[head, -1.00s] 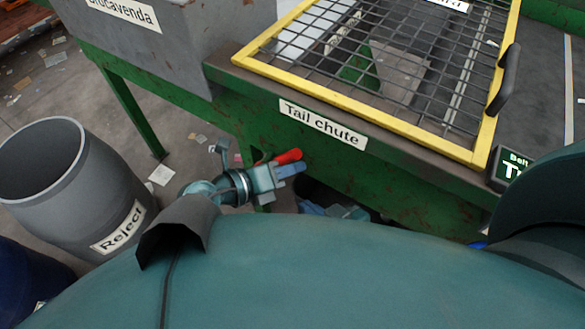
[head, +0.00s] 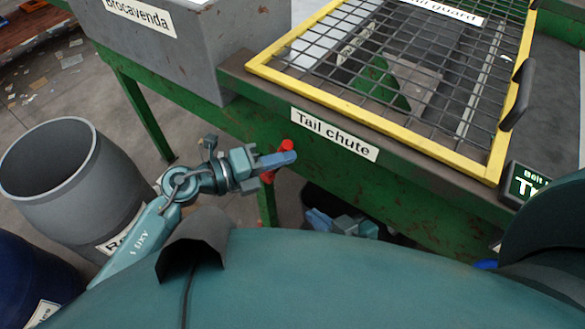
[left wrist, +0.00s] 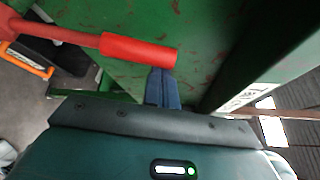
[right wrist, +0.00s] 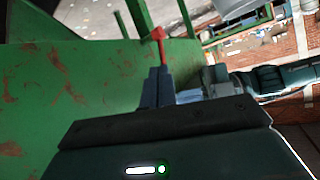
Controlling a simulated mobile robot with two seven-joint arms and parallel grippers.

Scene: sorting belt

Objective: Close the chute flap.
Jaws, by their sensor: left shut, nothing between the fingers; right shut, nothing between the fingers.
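The tail chute (head: 334,133) is named by a label on the green belt frame. A red lever handle (head: 287,145) sticks out below it; the flap itself cannot be made out. My left gripper (head: 292,158) is shut and empty, its fingers crossing in front of the handle. In the left wrist view the red handle (left wrist: 138,49) runs across just beyond the shut fingertips (left wrist: 163,70); contact is unclear. My right gripper (head: 316,216) is low under the frame, shut and empty. In the right wrist view a red part (right wrist: 157,35) shows beyond its fingertips (right wrist: 157,70).
A grey reject bin (head: 60,200) stands at left, with a blue bin (head: 35,275) in front of it. A yellow-edged mesh guard (head: 400,135) covers the belt end. A grey box (head: 190,50) and green legs (head: 135,110) stand behind my left arm.

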